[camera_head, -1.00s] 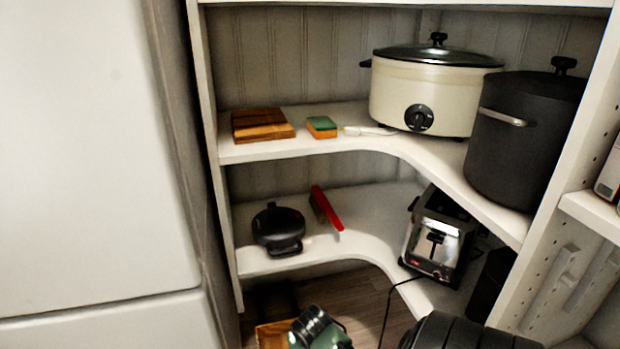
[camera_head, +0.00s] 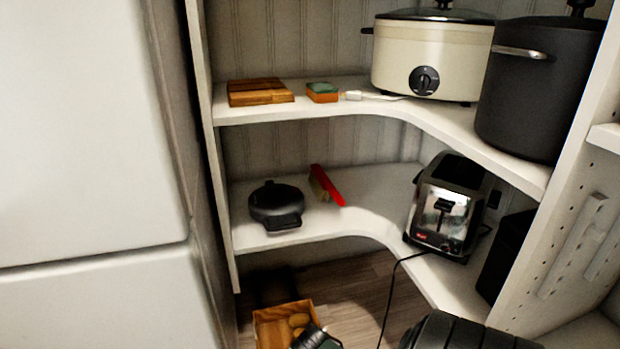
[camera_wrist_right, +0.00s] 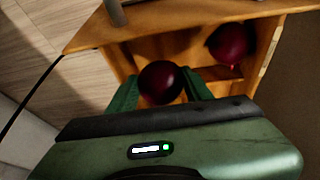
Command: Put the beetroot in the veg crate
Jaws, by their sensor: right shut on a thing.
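A round dark red beetroot (camera_wrist_right: 160,82) sits between the two green fingers of my right gripper (camera_wrist_right: 160,88), which is shut on it. In the wrist view the held beetroot is over or inside the wooden veg crate (camera_wrist_right: 155,17); its exact height cannot be told. A second beetroot (camera_wrist_right: 229,43) lies in the crate, to the right of the held one. In the head view the crate (camera_head: 257,330) stands on the floor below the shelves, with several tan round things in it. Part of my right gripper shows at the bottom edge, over the crate's right side. My left gripper is not in view.
Corner shelves (camera_head: 340,222) rise above the crate. They hold a black round pan (camera_head: 276,204), a red-handled brush (camera_head: 328,186), a toaster (camera_head: 440,212), a slow cooker (camera_head: 440,55) and a black pot (camera_head: 540,95). A black cord (camera_head: 388,300) hangs right of the crate.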

